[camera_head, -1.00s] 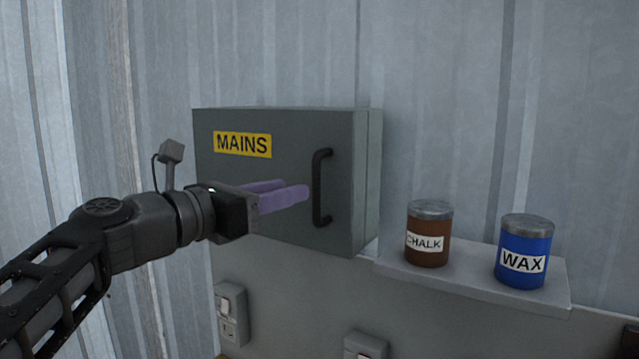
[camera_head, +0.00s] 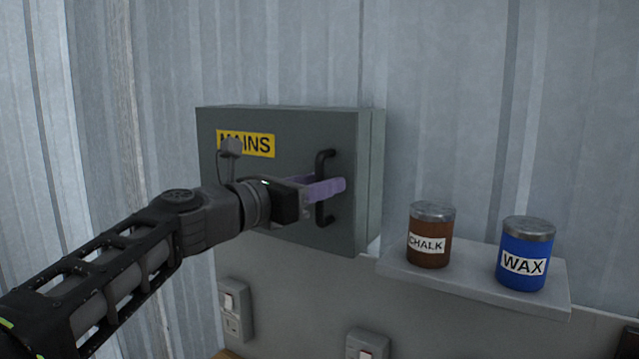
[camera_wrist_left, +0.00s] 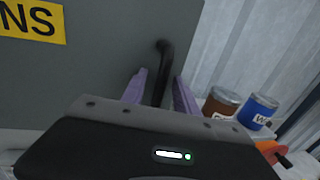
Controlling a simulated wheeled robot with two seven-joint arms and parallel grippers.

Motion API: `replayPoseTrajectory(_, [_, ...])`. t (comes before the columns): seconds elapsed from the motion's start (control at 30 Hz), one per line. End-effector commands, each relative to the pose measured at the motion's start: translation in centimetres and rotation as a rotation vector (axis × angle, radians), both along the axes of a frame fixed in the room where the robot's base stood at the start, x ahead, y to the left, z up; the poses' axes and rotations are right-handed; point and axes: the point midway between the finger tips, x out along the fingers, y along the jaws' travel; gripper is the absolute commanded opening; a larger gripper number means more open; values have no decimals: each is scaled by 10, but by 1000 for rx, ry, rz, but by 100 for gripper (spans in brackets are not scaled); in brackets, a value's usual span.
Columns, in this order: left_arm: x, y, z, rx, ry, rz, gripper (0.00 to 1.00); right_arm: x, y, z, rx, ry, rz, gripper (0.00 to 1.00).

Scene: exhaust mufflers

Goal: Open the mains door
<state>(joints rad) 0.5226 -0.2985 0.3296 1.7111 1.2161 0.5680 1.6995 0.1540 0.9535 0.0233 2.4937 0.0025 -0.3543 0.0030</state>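The mains box (camera_head: 225,190) is a grey cabinet on the wall with a yellow MAINS label (camera_head: 262,146). Its door appears closed. A black vertical handle (camera_head: 325,160) stands near the door's right edge. My left gripper (camera_head: 328,190) is at the handle with its purple fingers apart. In the left wrist view the handle (camera_wrist_left: 165,62) runs between the two fingers (camera_wrist_left: 158,92), with visible gaps, so the gripper is open around it. Part of the handle is hidden by the fingers. My right gripper does not show.
A brown CHALK tin (camera_head: 430,236) and a blue WAX tin (camera_head: 525,255) stand on a small grey shelf (camera_head: 470,279) right of the box. The space in front of the door is clear apart from my left arm.

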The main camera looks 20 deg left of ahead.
Motion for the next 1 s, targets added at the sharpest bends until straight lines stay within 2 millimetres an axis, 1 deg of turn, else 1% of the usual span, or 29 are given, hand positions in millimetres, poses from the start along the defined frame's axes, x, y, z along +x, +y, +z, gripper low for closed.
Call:
replayPoseTrajectory(0.03, [0,0,0,0,0,0,34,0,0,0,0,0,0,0])
replayPoseTrajectory(0.07, [0,0,0,0,0,0,31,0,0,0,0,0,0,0])
replayPoseTrajectory(0.43, [0,0,0,0,1,-1,1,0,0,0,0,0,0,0])
replayPoseTrajectory(1.0, [0,0,0,0,1,-1,0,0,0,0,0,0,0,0])
